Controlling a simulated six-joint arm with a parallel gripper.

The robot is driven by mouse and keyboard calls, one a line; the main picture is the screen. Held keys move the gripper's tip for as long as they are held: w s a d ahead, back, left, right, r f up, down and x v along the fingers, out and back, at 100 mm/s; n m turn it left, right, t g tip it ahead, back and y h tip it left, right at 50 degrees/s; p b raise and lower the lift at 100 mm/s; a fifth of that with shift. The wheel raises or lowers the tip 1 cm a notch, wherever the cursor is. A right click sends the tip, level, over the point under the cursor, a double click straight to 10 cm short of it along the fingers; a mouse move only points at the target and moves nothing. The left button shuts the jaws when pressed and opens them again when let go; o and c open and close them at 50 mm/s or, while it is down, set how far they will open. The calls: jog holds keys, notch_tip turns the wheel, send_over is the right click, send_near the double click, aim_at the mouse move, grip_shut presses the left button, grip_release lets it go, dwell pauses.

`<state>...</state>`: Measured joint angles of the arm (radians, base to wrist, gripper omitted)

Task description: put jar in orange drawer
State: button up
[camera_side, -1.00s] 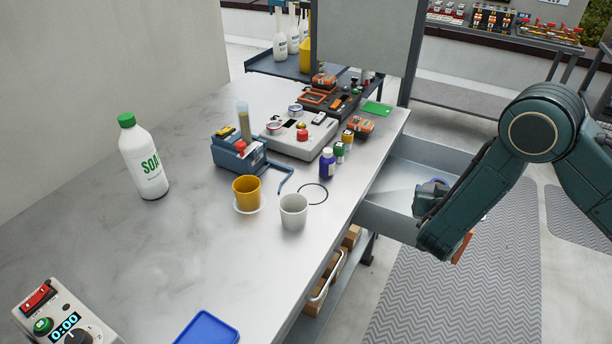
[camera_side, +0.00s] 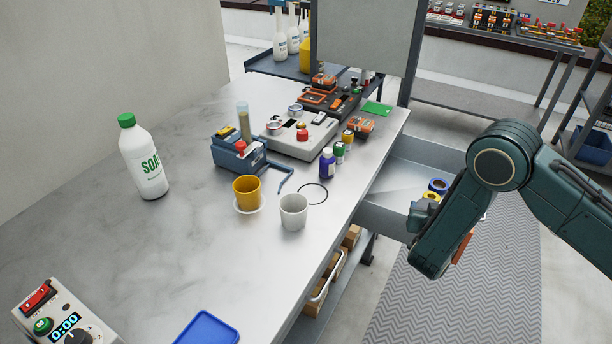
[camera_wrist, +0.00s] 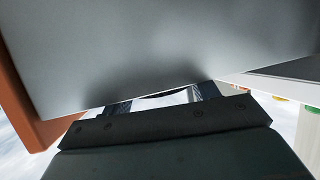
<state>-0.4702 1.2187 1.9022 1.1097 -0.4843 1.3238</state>
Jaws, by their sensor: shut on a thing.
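The open drawer (camera_side: 388,221) juts out from the right side of the table, with grey walls and a bit of orange (camera_side: 462,248) at its outer end. The orange also shows at the left of the wrist view (camera_wrist: 22,100), beside a broad grey panel (camera_wrist: 150,50). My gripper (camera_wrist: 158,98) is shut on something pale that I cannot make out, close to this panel. In the side view my arm hides the gripper and what it holds. Small capped jars, purple (camera_side: 327,163), green (camera_side: 340,152) and yellow-orange (camera_side: 347,137), stand on the table near the drawer. I cannot tell which jar is meant.
A blue ring-shaped item (camera_side: 438,185) and a yellow one (camera_side: 432,197) show at the drawer. The table holds a white cup (camera_side: 293,212), an orange mug (camera_side: 246,192), a soap bottle (camera_side: 145,160) and a grey device (camera_side: 298,136).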

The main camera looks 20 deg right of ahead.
jog(key=shift+f, duration=0.3)
jog(key=o, duration=1)
jog(key=shift+f, duration=0.1)
jog(key=shift+s, duration=0.1)
jog(key=shift+r, duration=0.2)
jog(key=v, duration=1.2)
jog(key=shift+r, duration=0.2)
